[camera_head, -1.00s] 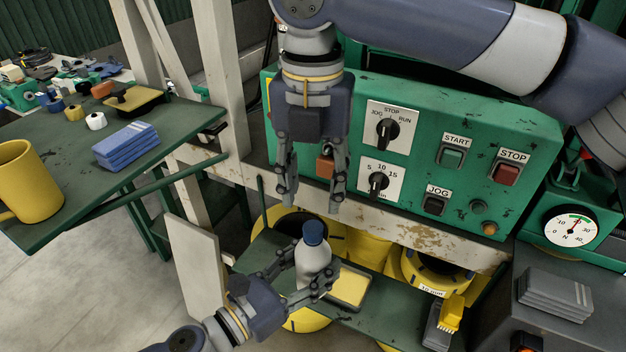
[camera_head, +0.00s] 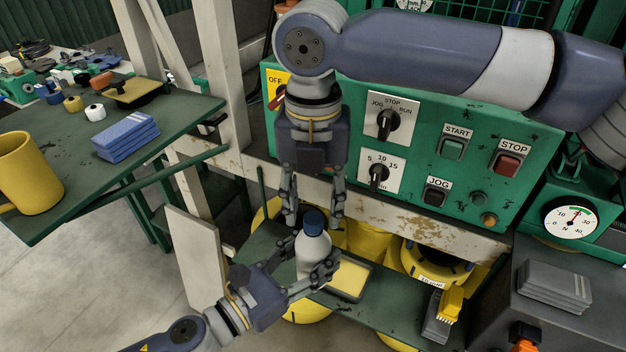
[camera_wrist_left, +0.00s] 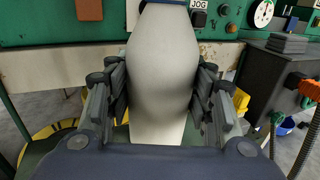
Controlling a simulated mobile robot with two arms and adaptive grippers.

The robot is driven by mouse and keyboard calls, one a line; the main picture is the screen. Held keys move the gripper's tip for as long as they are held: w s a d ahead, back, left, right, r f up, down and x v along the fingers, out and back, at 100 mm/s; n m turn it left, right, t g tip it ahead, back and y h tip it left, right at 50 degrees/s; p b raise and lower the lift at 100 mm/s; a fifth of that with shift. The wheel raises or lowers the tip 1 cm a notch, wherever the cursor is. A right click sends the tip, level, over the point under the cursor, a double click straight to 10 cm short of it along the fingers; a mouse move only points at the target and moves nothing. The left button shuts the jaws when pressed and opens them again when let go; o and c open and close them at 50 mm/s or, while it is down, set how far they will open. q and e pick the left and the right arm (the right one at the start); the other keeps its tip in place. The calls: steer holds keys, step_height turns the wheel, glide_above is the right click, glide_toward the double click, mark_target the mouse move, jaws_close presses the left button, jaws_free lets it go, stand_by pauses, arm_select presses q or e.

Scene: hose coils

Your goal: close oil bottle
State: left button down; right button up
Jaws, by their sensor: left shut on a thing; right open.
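The oil bottle (camera_head: 312,251) is white with a dark blue cap (camera_head: 314,222) and stands upright over the green lower shelf in the head view. My left gripper (camera_head: 316,276) is shut around the bottle's body from the lower left. In the left wrist view the white bottle (camera_wrist_left: 163,75) fills the space between the fingers; its cap is out of that frame. My right gripper (camera_head: 313,215) points down from above, open, with its fingertips on either side of the cap. I cannot tell whether the fingertips touch the cap.
The green control panel (camera_head: 470,200) stands right behind the right gripper. A tray with a yellow pad (camera_head: 350,278) lies beside the bottle. A green table (camera_head: 75,190) with a yellow mug (camera_head: 28,175) is at left.

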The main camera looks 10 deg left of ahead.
mark_target(313, 252)
steer(key=shift+f, duration=1.25)
